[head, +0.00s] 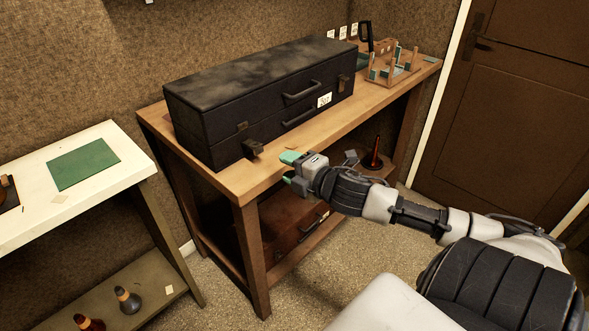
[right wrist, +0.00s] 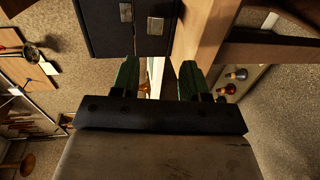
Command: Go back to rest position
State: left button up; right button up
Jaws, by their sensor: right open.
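My right gripper (head: 290,169) is in front of the wooden workbench (head: 248,186), close to its front edge and below the near corner of a black case. Its green-tipped fingers show apart and empty in the right wrist view (right wrist: 163,80). The closed black case (head: 262,110) lies on the bench, with handles, latches and a small white label on its front. The case end also shows in the right wrist view (right wrist: 105,25). My left gripper is in neither view.
A white-topped table (head: 105,150) with a green mat (head: 83,164) stands at the left. A brown case (head: 290,222) sits on the bench's lower shelf. A wooden rack (head: 393,68) stands at the bench's far end. A brown door (head: 510,110) is at the right. Carpet is open in front.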

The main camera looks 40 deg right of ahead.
jog(key=shift+s+r, duration=0.15)
jog(key=shift+s, duration=0.45)
jog(key=s+d+f+m+g+h, duration=0.1)
jog(key=d+f+m+g+h, duration=0.2)
jog(key=f, duration=0.5)
jog(key=s+d+f+m, duration=0.1)
jog(key=d+f+m, duration=0.25)
jog(key=f, duration=0.45)
jog(key=s+d+f+m+g+h, duration=0.15)
jog(key=s+f, duration=0.25)
jog(key=f, duration=0.5)
jog(key=s+f+m+g+y, duration=0.15)
jog(key=s+f, duration=0.25)
jog(key=f, duration=0.4)
jog(key=s+a+f+m+g, duration=0.2)
jog(key=s+a+f, duration=0.2)
jog(key=s+f, duration=0.25)
jog(key=s+a+f+m+g, duration=0.25)
jog(key=s+f, duration=0.25)
jog(key=f, duration=0.3)
jog(key=s+a+f+m+g+y, duration=0.1)
jog(key=s+a+f+g, duration=0.1)
jog(key=s+a+f, duration=0.3)
jog(key=s+a+f+m+g, duration=0.1)
jog(key=s+a+f, duration=0.3)
jog(key=s+a, duration=0.7)
jog(key=shift+s+a+f+g+y+p, duration=0.25)
jog(key=shift+s+f+g+y+p, duration=0.15)
jog(key=shift+s+g, duration=0.5)
